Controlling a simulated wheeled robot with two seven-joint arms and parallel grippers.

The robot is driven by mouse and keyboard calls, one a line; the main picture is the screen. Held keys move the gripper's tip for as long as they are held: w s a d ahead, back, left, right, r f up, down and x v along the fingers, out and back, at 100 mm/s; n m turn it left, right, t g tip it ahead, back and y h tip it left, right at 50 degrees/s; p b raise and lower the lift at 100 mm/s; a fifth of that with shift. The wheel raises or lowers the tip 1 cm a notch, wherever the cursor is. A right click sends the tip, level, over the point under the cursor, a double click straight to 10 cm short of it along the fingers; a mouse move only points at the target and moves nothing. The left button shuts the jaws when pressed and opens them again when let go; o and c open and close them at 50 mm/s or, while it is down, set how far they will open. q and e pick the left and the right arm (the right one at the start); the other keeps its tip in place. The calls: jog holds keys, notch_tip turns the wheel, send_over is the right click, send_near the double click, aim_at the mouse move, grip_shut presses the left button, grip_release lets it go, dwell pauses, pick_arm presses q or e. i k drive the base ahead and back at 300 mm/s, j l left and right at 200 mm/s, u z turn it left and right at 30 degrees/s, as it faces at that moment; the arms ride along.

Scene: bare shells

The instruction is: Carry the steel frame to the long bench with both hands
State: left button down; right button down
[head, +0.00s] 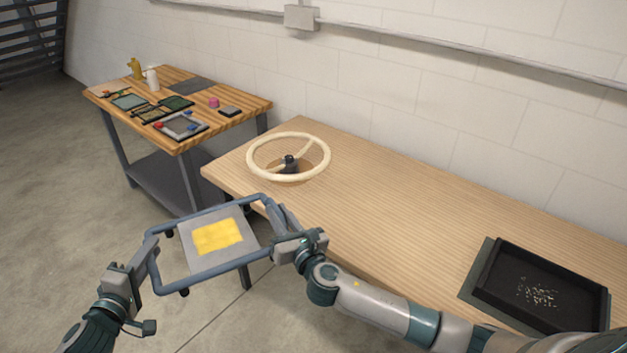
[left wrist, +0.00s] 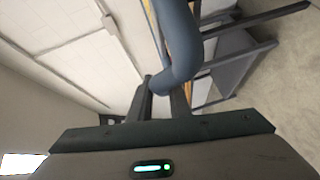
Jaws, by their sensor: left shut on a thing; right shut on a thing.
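The steel frame (head: 203,274) is a blue-grey tube rectangle around a grey plate with a yellow patch (head: 218,236). It is held in the air in front of the long bench (head: 385,215), its far right corner close to the bench's front edge. My left gripper (head: 150,262) is shut on the frame's left end. In the left wrist view the blue-grey tube (left wrist: 180,45) passes between my fingers. My right gripper (head: 283,222) is shut on the frame's right end, by the bench edge. The fingertips are partly hidden by the tube.
A cream steering wheel (head: 318,172) on a dark hub stands at the bench's left end. A black tray (head: 490,288) with small bits lies at the right end. The bench middle is clear. A smaller wooden worktable (head: 245,101) with several items stands behind left.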

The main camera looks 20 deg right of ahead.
aim_at(393, 223)
jog(key=i+z, duration=0.2)
jog(key=z, duration=0.2)
jog(key=i+z, duration=0.2)
jog(key=z, duration=0.2)
jog(key=i+j+z, duration=0.2)
jog(key=z, duration=0.25)
jog(key=i+j+z, duration=0.15)
jog(key=z, duration=0.25)
